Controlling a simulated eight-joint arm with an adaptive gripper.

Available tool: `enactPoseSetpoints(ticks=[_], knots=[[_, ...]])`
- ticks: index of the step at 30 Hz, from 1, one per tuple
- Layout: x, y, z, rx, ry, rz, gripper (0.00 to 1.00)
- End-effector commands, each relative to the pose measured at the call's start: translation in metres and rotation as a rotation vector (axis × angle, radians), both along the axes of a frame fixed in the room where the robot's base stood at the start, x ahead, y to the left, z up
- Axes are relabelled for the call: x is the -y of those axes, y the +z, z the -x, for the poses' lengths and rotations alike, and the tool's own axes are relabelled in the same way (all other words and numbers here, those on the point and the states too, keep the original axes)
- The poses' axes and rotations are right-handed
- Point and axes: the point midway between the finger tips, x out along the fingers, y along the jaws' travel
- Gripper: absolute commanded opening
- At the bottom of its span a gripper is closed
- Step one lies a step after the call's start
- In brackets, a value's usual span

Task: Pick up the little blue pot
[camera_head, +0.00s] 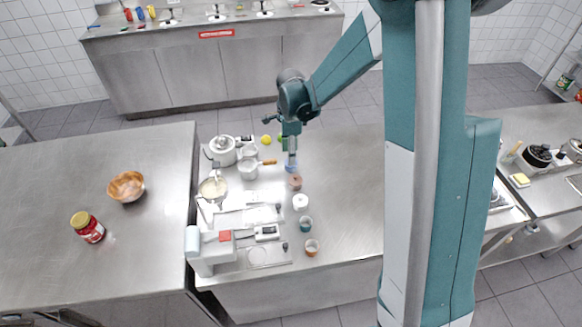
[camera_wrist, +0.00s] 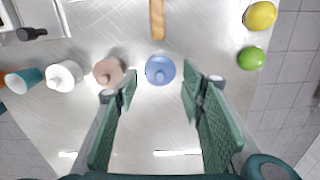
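The little blue pot (camera_wrist: 160,70) is a round, pale blue pot with a knob in its middle, seen from above in the wrist view. In the head view the blue pot (camera_head: 291,167) shows only in part below my gripper. My gripper (camera_wrist: 160,88) is open, with its two green fingers spread to the left and right of the pot. The space between the fingers is empty, and the pot lies near the line of the fingertips. In the head view my gripper (camera_head: 291,157) points down above the pot. I cannot tell the exact height gap.
A brown pot (camera_wrist: 108,71) stands close by the left finger, with a white pot (camera_wrist: 65,76) beyond it. A wooden handle (camera_wrist: 157,20) lies ahead. A lime (camera_wrist: 251,58) and a lemon (camera_wrist: 260,16) lie to the right. Bare steel counter (camera_head: 345,190) is free on the right.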

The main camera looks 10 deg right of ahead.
Motion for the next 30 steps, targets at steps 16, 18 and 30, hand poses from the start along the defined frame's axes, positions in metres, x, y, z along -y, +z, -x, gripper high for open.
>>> enactPoseSetpoints(ticks=[16,18,30], knots=[[0.001,-0.035,0.0,0.0,0.0,0.0,0.4],[0.001,-0.035,0.0,0.0,0.0,0.0,0.4],[0.001,-0.035,0.0,0.0,0.0,0.0,0.37]])
